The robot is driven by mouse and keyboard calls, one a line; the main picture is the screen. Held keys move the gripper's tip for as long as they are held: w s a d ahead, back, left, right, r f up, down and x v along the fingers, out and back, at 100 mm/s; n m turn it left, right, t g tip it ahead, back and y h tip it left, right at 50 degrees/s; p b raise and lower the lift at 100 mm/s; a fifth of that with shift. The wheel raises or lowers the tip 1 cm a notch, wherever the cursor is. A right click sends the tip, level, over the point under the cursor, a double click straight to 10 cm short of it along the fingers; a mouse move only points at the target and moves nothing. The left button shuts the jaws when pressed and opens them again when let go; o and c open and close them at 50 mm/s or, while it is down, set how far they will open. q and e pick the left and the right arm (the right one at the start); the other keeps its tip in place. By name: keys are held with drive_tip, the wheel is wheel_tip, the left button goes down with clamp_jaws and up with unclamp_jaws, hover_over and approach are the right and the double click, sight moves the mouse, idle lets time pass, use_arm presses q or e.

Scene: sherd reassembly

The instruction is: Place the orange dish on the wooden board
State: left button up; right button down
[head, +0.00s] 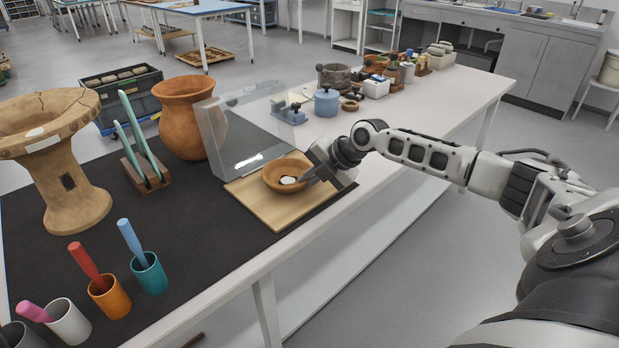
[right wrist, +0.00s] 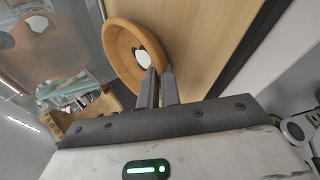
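The orange dish (head: 277,187), a round bowl with a white patch (head: 288,180) inside, is at the wooden board (head: 277,217) in the head view. It appears level there; I cannot tell whether its base touches the board. My right gripper (head: 306,178) reaches in from the right at the dish's near right rim. In the right wrist view its two fingers (right wrist: 161,84) are close together, one on each side of the dish's rim (right wrist: 118,62), so it looks shut on the rim. The board (right wrist: 205,45) lies behind. My left gripper is out of view.
A clear upright panel (head: 243,128) stands behind the board. A terracotta jar (head: 188,112), plate rack (head: 146,168) and large pedestal vessel (head: 65,170) stand left. Cups with coloured tools (head: 150,275) line the near left. A blue pot (head: 326,102) stands beyond.

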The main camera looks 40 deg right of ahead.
drive_tip(key=c, duration=1.6)
unclamp_jaws()
drive_tip(key=shift+s+r, duration=0.1)
drive_tip(key=v, duration=1.1)
drive_tip(key=shift+s+d+r, duration=0.15)
drive_tip(key=shift+r, duration=0.2)
